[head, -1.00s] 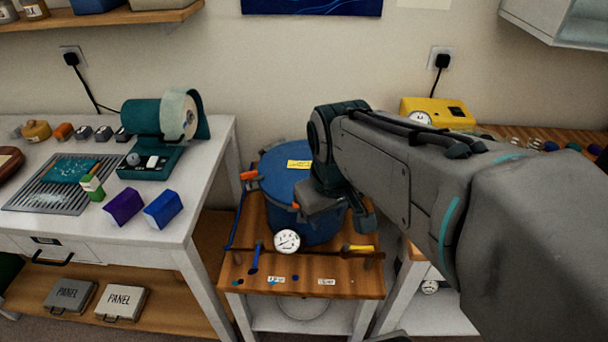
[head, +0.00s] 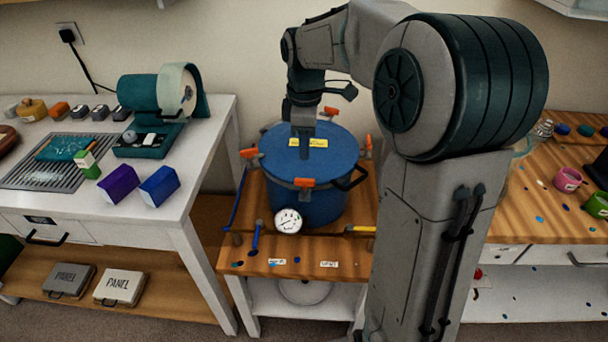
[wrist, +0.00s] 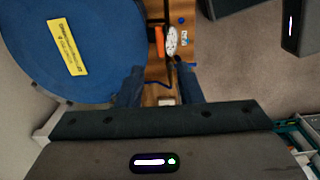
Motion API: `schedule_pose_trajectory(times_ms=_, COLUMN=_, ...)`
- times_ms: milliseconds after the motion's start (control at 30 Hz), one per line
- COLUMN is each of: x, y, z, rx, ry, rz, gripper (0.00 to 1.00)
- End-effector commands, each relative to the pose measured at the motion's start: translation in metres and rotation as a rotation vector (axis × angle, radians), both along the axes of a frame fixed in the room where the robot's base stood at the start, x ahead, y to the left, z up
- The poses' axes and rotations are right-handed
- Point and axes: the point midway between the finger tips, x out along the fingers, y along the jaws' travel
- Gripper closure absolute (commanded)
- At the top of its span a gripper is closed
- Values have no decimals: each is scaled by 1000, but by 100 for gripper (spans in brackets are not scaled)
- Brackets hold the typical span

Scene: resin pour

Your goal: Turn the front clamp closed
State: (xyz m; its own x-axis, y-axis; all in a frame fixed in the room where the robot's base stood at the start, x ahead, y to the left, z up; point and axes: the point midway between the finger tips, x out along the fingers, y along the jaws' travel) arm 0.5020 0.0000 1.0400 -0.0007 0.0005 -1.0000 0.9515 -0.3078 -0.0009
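The blue pressure pot (head: 318,208) stands on a small wooden-topped table, its round lid on top with a yellow label (head: 308,143). The front clamp (head: 305,183) has an orange handle lying sideways along the lid's front edge. In the wrist view this clamp (wrist: 159,40) shows beyond the fingertips, at the lid's edge, next to the gauge. My gripper (head: 304,153) points down over the lid, apart from the clamp. In the wrist view its two fingers (wrist: 158,84) are apart with nothing between them.
Other orange clamps sit at the left (head: 249,153), right (head: 368,145) and back (head: 330,111) of the lid. A round white gauge (head: 288,221) is in front of the pot, and a yellow-handled lever (head: 360,229) at its right. A black side handle (head: 350,180) sticks out.

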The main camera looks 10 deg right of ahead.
Motion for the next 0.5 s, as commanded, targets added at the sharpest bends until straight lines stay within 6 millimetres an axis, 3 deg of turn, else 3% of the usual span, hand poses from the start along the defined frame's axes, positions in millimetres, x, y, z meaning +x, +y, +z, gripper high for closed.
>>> schedule_pose_trajectory(times_ms=300, x=-1, y=0, z=-69, rx=0, ry=3, rz=0, gripper=67)
schedule_pose_trajectory(times_ms=500, x=-1, y=0, z=-94, rx=0, ry=1, rz=-1, gripper=67)
